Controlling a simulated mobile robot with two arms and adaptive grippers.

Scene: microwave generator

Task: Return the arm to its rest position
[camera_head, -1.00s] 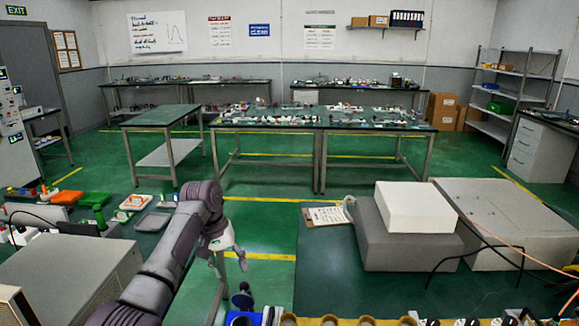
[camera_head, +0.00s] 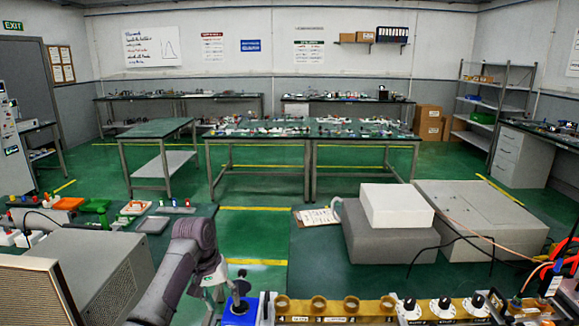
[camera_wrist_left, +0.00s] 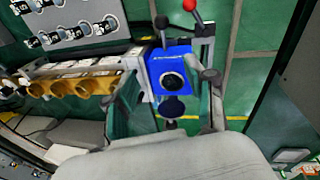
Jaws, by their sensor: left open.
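My left arm comes in at the lower left of the head view, its gripper (camera_head: 222,290) hanging fingers-down beside a blue block (camera_head: 240,313). In the left wrist view the open gripper (camera_wrist_left: 170,100) has one finger on each side of the blue block (camera_wrist_left: 172,68), which has a black round part on its face. A black disc-shaped part (camera_wrist_left: 172,106) also shows between the fingers. I cannot tell whether the fingers touch the block. Nothing is clearly held. My right arm and gripper are not in view.
A row of brass-coloured round fittings (camera_head: 319,305) and black-and-white knobs (camera_head: 442,306) runs along the near edge. A large grey box (camera_head: 95,262) stands left of my arm. A white box (camera_head: 397,205) on a grey block stands right. Green floor (camera_head: 250,238) lies open between the benches.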

